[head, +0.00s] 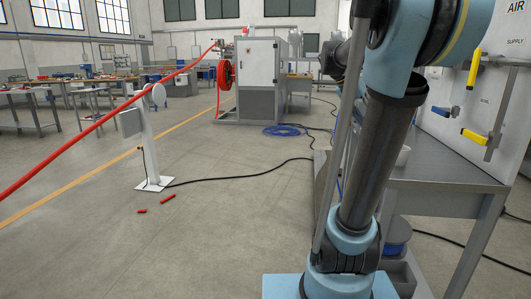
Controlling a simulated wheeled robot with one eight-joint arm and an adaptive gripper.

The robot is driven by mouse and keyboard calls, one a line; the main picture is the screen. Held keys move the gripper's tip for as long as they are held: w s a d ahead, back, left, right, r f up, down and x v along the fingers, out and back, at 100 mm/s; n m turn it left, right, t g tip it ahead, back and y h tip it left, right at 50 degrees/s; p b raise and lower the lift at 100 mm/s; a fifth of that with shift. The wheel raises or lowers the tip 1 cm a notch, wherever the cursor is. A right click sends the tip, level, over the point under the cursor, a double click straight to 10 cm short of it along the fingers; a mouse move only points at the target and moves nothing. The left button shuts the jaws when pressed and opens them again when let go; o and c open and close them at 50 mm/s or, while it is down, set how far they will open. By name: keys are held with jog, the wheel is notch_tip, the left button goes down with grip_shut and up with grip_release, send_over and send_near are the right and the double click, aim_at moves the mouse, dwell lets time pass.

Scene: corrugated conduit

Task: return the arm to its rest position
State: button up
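My arm (385,150) rises from its light-blue base at the lower right of the head view. Its grey tube runs up to a blue joint at the top edge. My gripper is not in this view, so I cannot see whether it holds anything.
A grey bench (437,178) stands close to the right of my arm, under a panel with yellow-handled valves (474,136). A red conduit (110,117) runs from a grey machine (262,75) past a white stand (148,140). Short red pieces (167,198) and black cable lie on the floor.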

jog(key=s+a+f+n+y, duration=0.2)
jog(key=s+a+f, duration=0.3)
jog(key=s+f, duration=0.2)
jog(key=s+a+f+n+y, duration=0.3)
jog(key=s+a+f, duration=0.3)
jog(key=f, duration=0.5)
jog(key=s+a+f+n+t+y, duration=0.1)
jog(key=s+a+f+n+y, duration=0.1)
jog(key=s+a+f, duration=0.4)
jog(key=s+f, duration=0.3)
jog(key=shift+a+f+n, duration=0.25)
jog(key=shift+f+n, duration=0.15)
jog(key=shift+w+f, duration=0.2)
jog(key=shift+w, duration=0.2)
